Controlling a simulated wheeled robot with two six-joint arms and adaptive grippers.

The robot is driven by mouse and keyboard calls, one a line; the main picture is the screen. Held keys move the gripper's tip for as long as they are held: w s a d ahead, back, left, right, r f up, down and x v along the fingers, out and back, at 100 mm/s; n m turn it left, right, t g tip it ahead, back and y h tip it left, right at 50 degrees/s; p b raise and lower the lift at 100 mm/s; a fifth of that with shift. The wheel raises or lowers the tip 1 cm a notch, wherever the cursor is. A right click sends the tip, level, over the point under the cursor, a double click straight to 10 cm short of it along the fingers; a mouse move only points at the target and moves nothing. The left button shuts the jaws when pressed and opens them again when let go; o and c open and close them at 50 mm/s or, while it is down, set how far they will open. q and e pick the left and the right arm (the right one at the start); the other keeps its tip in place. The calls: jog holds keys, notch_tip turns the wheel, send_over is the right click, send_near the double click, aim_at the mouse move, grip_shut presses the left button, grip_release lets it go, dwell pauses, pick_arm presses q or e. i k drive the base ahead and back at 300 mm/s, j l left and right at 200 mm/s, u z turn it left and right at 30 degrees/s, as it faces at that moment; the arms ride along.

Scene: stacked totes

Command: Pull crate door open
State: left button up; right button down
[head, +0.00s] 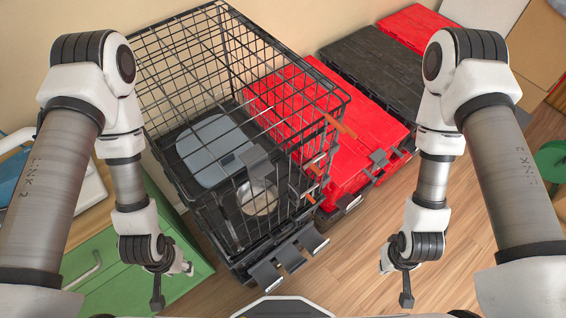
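A black wire crate (160,46) stands in the middle of the head view. Its door appears to be in the barred side (292,192) facing front right, where orange latch pieces (338,124) show. Door and frame are hard to tell apart, and I see no clear gap between them. My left gripper (157,300) hangs low at the left, in front of a green cabinet and apart from the crate. My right gripper (406,298) hangs low over the floor to the right of the crate, also apart from it. Both look empty; their finger opening is too small to tell.
A grey-blue pad (214,150) and a metal bowl (258,198) are inside the crate. Dark flat tabs (290,257) stick out at its front. Red totes (345,165) and a black tote (365,65) stand behind right. Wood floor (350,260) is free in front right.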

aim_at(298, 199)
jog(key=k+l, duration=0.1)
jog(key=l, duration=0.3)
jog(key=k+l, duration=0.1)
jog(key=l, duration=0.35)
jog(key=k+l+u, duration=0.1)
jog(key=l, duration=0.3)
jog(key=k+l, duration=0.15)
jog(key=l, duration=0.25)
jog(key=k+l+u, duration=0.1)
jog(key=l, duration=0.3)
jog(key=k+l, duration=0.15)
jog(key=l, duration=0.25)
